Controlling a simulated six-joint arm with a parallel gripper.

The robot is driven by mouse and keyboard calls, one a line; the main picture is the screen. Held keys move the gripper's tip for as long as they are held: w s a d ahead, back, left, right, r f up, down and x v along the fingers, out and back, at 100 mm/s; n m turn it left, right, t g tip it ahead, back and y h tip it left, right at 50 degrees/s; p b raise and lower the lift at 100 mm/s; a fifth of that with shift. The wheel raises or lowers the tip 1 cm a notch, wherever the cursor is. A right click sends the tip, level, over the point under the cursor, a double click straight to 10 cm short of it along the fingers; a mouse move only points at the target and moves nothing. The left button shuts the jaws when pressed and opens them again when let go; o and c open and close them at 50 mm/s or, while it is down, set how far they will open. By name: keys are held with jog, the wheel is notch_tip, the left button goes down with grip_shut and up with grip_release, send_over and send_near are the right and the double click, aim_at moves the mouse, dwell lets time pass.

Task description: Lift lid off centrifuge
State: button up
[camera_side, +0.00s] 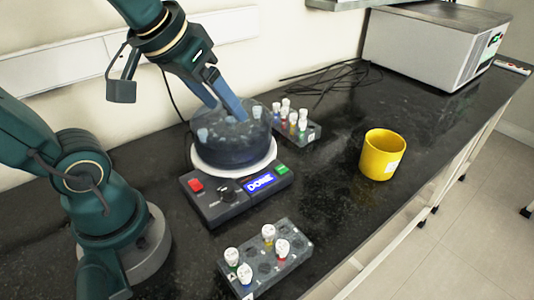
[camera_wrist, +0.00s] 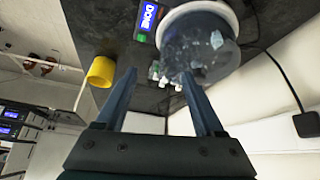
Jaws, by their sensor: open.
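The centrifuge (camera_side: 235,195) stands on the dark bench, with a red button, a knob, a green button and a blue display reading "DONE". Its clear, smoky domed lid (camera_side: 232,140) sits over the white rim of the bowl, and tubes show dimly through it. In the wrist view the lid (camera_wrist: 200,50) is upper right of centre. My gripper (camera_side: 228,112) is at the top of the lid in the side view, its blue fingers apart. In the wrist view my gripper (camera_wrist: 158,80) is open with nothing held between the fingertips. I cannot tell whether a finger touches the lid.
A tube rack (camera_side: 298,128) with several white-capped tubes stands behind the centrifuge. Another rack (camera_side: 265,262) with several tubes is in front. A yellow cup (camera_side: 382,155) is to the right, and a grey box-shaped device (camera_side: 430,45) is at the back. Black cables lie near the wall.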

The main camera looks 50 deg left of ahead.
jog(key=w+a+n+y, duration=0.1)
jog(key=w+a+n, duration=0.1)
jog(key=w+a, duration=0.25)
jog(key=n+g, duration=0.2)
send_over(232, 125)
jog(key=a, duration=0.2)
jog(key=shift+s+a+f, duration=0.1)
jog(key=shift+a+f, duration=0.1)
jog(key=shift+f, duration=0.75)
jog(key=shift+x, duration=2.25)
grip_shut()
jog(key=shift+r, duration=0.1)
